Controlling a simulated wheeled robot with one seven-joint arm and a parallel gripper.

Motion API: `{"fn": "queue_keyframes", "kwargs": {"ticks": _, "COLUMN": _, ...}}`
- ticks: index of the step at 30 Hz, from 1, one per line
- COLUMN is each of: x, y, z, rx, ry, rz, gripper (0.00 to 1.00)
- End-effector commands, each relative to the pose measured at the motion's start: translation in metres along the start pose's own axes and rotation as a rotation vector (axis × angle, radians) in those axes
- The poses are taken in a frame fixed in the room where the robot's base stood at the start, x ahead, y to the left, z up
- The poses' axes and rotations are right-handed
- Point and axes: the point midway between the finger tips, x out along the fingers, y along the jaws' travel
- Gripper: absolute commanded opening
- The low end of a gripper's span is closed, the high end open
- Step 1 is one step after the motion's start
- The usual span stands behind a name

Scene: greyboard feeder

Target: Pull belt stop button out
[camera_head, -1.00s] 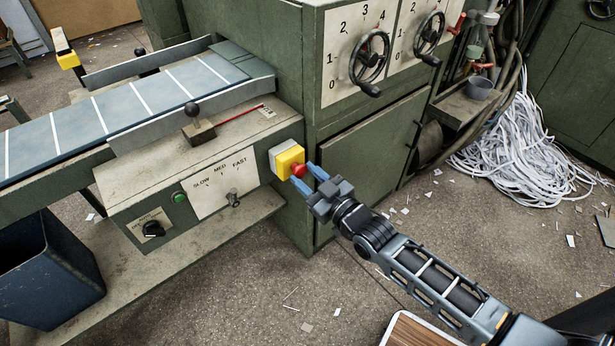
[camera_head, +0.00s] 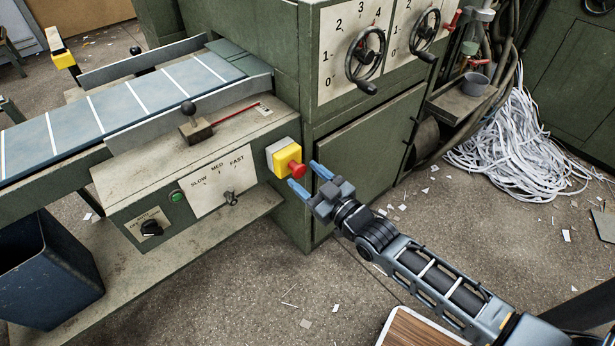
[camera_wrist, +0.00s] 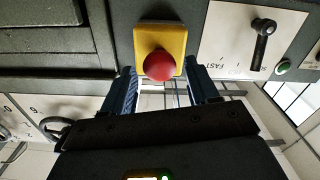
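The belt stop button (camera_head: 298,170) is a red mushroom head on a yellow box (camera_head: 284,157) at the right end of the feeder's control panel. The head stands out from the box, with a short red stem showing behind it. My gripper (camera_head: 305,175) is open, with one blue finger on each side in front of the button. In the wrist view the red button (camera_wrist: 158,65) shows round and unobstructed between the spread fingers, nearer the left one. Neither finger visibly touches it.
The speed panel (camera_head: 220,182) with its lever and a green button (camera_head: 177,196) lies left of the yellow box. A green cabinet door (camera_head: 368,155) is behind my gripper. A dark bin (camera_head: 45,270) stands at lower left. The floor in front is mostly clear.

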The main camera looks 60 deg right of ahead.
Motion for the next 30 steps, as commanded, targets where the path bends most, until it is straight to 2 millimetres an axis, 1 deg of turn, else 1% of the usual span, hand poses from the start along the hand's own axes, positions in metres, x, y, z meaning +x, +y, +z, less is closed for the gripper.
{"fn": "queue_keyframes", "kwargs": {"ticks": 1, "x": 0.0, "y": 0.0, "z": 0.0, "rx": 0.0, "ry": 0.0, "rz": 0.0, "gripper": 0.65}}
{"fn": "queue_keyframes", "kwargs": {"ticks": 2, "x": 0.0, "y": 0.0, "z": 0.0, "rx": 0.0, "ry": 0.0, "rz": 0.0, "gripper": 0.67}}
{"fn": "queue_keyframes", "kwargs": {"ticks": 8, "x": 0.0, "y": 0.0, "z": 0.0, "rx": 0.0, "ry": 0.0, "rz": 0.001, "gripper": 0.67}}
{"fn": "queue_keyframes", "kwargs": {"ticks": 11, "x": -0.003, "y": 0.001, "z": 0.0, "rx": 0.0, "ry": 0.0, "rz": 0.001, "gripper": 0.67}}
{"fn": "queue_keyframes", "kwargs": {"ticks": 14, "x": -0.015, "y": 0.001, "z": 0.001, "rx": -0.001, "ry": -0.002, "rz": 0.001, "gripper": 0.67}}
{"fn": "queue_keyframes", "kwargs": {"ticks": 21, "x": -0.054, "y": 0.001, "z": 0.001, "rx": 0.0, "ry": -0.002, "rz": 0.001, "gripper": 0.67}}
{"fn": "queue_keyframes", "kwargs": {"ticks": 24, "x": -0.067, "y": 0.001, "z": 0.001, "rx": -0.001, "ry": -0.002, "rz": 0.001, "gripper": 0.67}}
{"fn": "queue_keyframes", "kwargs": {"ticks": 27, "x": -0.074, "y": 0.0, "z": 0.0, "rx": 0.0, "ry": 0.0, "rz": 0.001, "gripper": 0.67}}
{"fn": "queue_keyframes", "kwargs": {"ticks": 30, "x": -0.078, "y": 0.0, "z": 0.0, "rx": 0.0, "ry": 0.0, "rz": 0.0, "gripper": 0.67}}
